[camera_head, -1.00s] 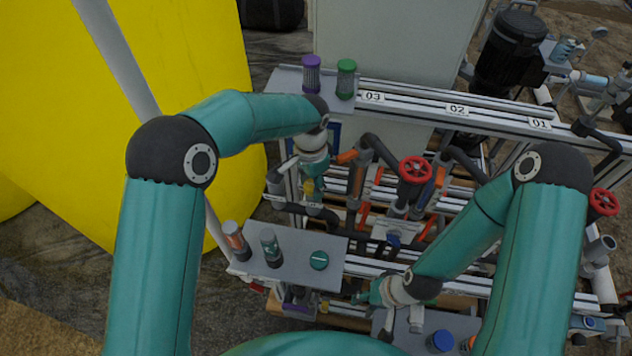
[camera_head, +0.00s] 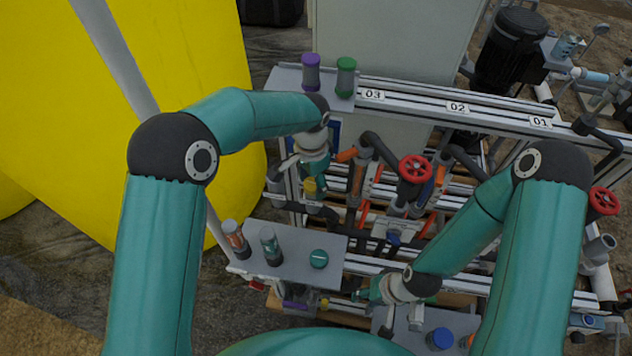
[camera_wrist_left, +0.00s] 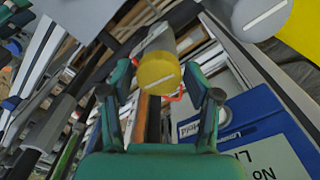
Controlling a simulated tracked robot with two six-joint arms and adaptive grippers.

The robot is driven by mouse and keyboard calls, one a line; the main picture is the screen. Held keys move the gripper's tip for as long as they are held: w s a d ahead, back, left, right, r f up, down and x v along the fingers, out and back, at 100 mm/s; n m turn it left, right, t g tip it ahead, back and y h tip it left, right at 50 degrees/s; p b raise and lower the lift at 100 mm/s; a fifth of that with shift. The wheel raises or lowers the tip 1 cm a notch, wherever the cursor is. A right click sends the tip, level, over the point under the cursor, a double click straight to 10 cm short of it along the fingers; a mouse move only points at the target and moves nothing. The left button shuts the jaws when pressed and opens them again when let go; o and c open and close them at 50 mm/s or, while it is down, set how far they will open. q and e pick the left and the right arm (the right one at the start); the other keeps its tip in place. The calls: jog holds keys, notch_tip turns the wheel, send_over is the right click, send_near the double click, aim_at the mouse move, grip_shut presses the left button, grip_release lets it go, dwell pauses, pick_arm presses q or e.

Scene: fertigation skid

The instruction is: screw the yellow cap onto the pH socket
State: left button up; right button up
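The yellow cap (camera_head: 310,185) sits just below my left gripper (camera_head: 318,180) at the far left end of the pipe rack. In the left wrist view the yellow cap (camera_wrist_left: 159,74) faces the camera, with a pale line across its top, at the end of a grey cylinder. The fingers of my left gripper (camera_wrist_left: 157,84) are spread, with a gap on each side of the cap. I cannot read a pH label, and the joint under the cap is hidden. My right gripper (camera_head: 366,293) is low over the rack's front side; its fingertips are too small to judge.
The front shelf (camera_head: 290,277) holds an orange-banded cylinder (camera_head: 235,240), a teal-grey cylinder (camera_head: 271,248) and a teal cap (camera_head: 319,259). Purple (camera_head: 311,74) and green (camera_head: 346,77) capped cylinders stand at the back. Red handwheels (camera_head: 415,168) and pipes lie to the right of my left gripper.

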pick_arm(q)
jog(key=shift+r+p, duration=1.2)
jog(key=shift+r, duration=0.9)
jog(key=o, duration=0.5)
jog(key=shift+o, duration=0.2)
jog(key=shift+r, duration=0.1)
notch_tip(320, 180, up, 9)
jog(key=p, duration=0.6)
jog(key=shift+w, duration=0.1)
